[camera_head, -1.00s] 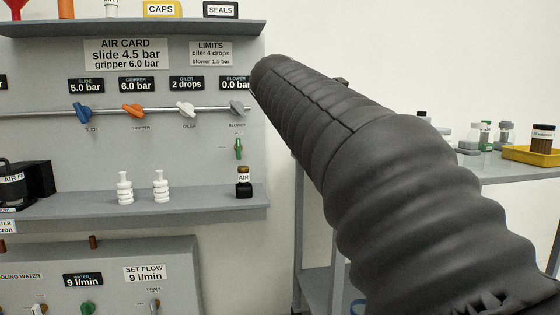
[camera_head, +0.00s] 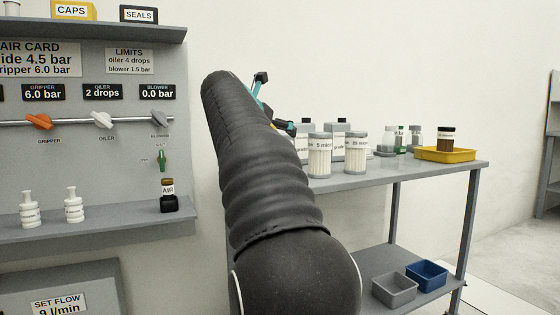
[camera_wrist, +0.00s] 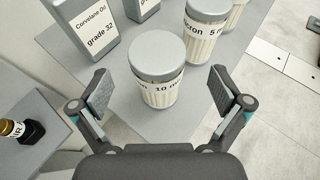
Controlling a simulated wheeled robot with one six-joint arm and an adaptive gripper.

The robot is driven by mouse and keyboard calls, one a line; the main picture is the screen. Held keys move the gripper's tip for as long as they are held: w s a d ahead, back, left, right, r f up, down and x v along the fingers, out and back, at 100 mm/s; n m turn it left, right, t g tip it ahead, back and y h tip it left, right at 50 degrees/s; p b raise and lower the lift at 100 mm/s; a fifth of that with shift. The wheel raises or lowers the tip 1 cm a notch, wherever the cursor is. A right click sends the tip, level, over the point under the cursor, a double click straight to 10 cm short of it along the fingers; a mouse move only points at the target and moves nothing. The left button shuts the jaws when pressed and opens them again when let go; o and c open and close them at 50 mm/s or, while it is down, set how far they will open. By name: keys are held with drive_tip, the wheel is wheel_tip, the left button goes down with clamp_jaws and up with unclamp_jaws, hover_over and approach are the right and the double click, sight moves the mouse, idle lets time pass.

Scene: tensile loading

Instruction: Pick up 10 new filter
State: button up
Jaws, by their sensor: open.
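The filter labelled "10" (camera_wrist: 158,62) is a grey-lidded, pleated white canister standing upright on the grey table (camera_wrist: 120,108) in the wrist view. My gripper (camera_wrist: 161,92) is open and empty, with one finger on each side of the canister in the picture; I see gaps on both sides. I cannot tell how far above the table the fingertips are. In the head view my arm hides most of my gripper and the "10" filter. A "5" filter (camera_head: 319,158) and a "25" filter (camera_head: 356,156) stand on the table.
Grey oil cans labelled "Corvelane Oil grade 32" (camera_wrist: 88,30) stand behind the filter, left in the wrist view. A small dark "AIR" bottle (camera_wrist: 22,130) is on the wall shelf at left. A yellow tray (camera_head: 450,154) with a jar sits at the table's right end.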

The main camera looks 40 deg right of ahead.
drive_tip(key=shift+f+b+x, duration=0.15)
drive_tip(key=shift+b+x, duration=0.2)
drive_tip(key=shift+x, duration=1.05)
drive_tip(key=shift+f+b+x, duration=0.15)
drive_tip(key=shift+b+x, duration=0.2)
drive_tip(key=shift+x, duration=1)
drive_tip(key=shift+w+a, duration=0.1)
drive_tip(key=shift+a, duration=0.1)
drive_tip(key=c, duration=1.4)
drive_tip(key=shift+c, duration=0.2)
drive_tip(key=shift+r, duration=0.15)
